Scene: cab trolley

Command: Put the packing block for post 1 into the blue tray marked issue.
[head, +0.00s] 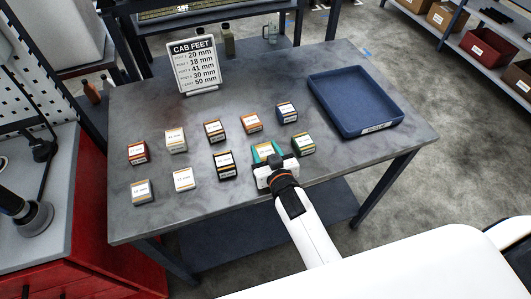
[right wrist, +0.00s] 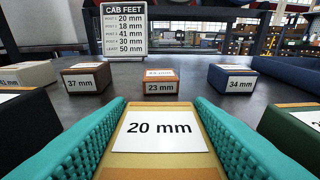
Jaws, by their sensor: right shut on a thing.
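The sign (head: 193,63) headed CAB FEET lists 20 mm on its first line, which reads as post 1; it also stands at the back of the right wrist view (right wrist: 123,28). My right gripper (head: 266,153) is shut on a tan block labelled 20 mm (right wrist: 160,132), with its teal ribbed fingers on both sides. I cannot tell whether the block still touches the table. The blue tray (head: 356,99) lies at the right of the table, empty, with a white label on its front wall, too small to read. My left gripper is in neither view.
Several labelled blocks stand on the grey table (head: 110,212). The 23 mm block (right wrist: 161,87), 37 mm block (right wrist: 86,78) and 34 mm block (right wrist: 233,79) stand beyond my right gripper.

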